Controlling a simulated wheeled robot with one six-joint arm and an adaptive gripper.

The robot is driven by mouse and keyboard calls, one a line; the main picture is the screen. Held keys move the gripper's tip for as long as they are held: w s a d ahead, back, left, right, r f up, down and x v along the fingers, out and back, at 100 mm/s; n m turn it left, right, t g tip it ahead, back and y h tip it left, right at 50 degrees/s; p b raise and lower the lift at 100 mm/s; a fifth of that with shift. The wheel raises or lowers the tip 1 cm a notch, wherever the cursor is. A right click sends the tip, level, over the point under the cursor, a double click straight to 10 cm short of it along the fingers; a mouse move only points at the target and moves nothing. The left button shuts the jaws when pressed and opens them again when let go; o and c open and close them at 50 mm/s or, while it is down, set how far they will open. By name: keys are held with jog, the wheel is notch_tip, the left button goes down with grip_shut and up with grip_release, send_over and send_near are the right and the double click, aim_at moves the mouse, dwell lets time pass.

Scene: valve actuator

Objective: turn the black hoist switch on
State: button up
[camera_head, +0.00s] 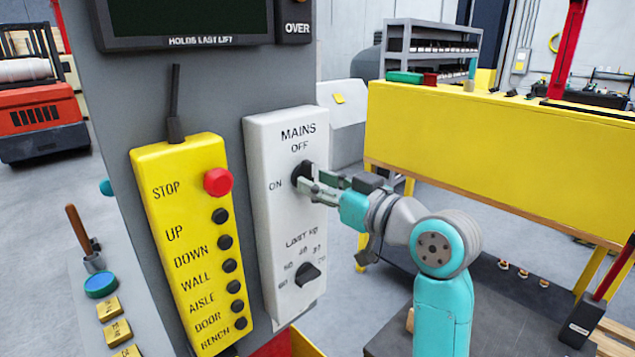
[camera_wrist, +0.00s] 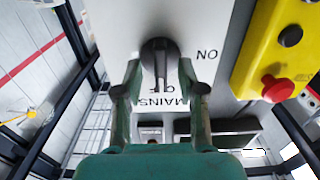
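The black hoist switch (camera_head: 296,176) is a round knob with a bar handle on the white panel marked MAINS, between the words OFF above and ON at left. In the wrist view the switch (camera_wrist: 160,56) has its bar pointing at OFF, with ON off to its right. My gripper (camera_head: 309,180) is right in front of the switch and partly covers it in the head view. In the wrist view my gripper (camera_wrist: 160,70) is open, one finger on each side of the bar, with a gap showing on both sides.
A second black knob (camera_head: 308,273) with numbers sits lower on the white panel. Left of it hangs a yellow pendant (camera_head: 190,240) with a red STOP button (camera_head: 217,181) and several black buttons. A yellow bench (camera_head: 500,150) stands behind my arm at right.

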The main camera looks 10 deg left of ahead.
jog(key=shift+w+a, duration=0.2)
jog(key=shift+a, duration=0.1)
grip_shut()
